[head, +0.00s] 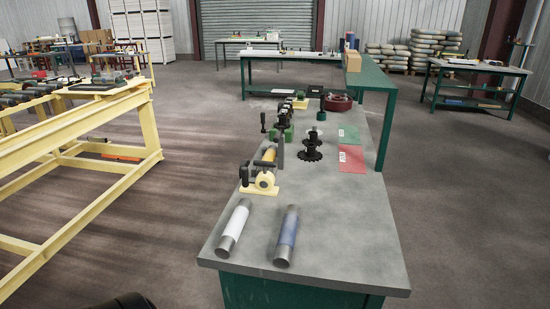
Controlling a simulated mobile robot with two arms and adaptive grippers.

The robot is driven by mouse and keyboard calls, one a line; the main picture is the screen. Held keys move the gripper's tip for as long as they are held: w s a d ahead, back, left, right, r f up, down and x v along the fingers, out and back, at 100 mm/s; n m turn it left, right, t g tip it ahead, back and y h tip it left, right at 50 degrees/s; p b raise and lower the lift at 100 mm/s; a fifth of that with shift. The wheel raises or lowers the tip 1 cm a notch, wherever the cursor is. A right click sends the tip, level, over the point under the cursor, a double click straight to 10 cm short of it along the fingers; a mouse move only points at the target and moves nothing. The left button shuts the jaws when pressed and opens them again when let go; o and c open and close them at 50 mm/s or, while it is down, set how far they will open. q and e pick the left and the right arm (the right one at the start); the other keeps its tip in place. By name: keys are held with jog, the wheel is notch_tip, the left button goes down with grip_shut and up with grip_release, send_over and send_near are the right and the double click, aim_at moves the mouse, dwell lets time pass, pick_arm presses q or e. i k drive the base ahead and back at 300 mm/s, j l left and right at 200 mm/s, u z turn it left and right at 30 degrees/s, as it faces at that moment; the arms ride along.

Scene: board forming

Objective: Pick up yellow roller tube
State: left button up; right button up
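A yellow tube (269,156) shows in the head view, sitting in or against a yellow and black fixture (263,182) on the grey workbench. The fixture and its black parts hide some of it. A tube with grey ends and a white band (236,223) lies on the near end of the bench. A tube with grey ends and a blue band (288,232) lies to its right, apart from it. Neither of my grippers shows in the head view.
The grey bench top (340,240) is clear at the near right. Black gear parts (310,150), a red sheet (351,158) and a green sheet (348,134) lie farther back. A yellow frame (90,125) stands at the left, with open floor (150,225) between.

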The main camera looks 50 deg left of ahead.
aim_at(270, 156)
jog(key=u, duration=1.55)
jog(key=i+j, duration=0.2)
jog(key=i+j+z, duration=0.1)
jog(key=j, duration=0.35)
jog(key=i+j, duration=0.25)
jog(key=i+j+z, duration=0.1)
jog(key=j, duration=0.3)
jog(key=i+j, duration=0.25)
jog(key=i+j+z, duration=0.1)
jog(key=j, duration=0.35)
jog(key=i+j, duration=0.2)
jog(key=j, duration=0.2)
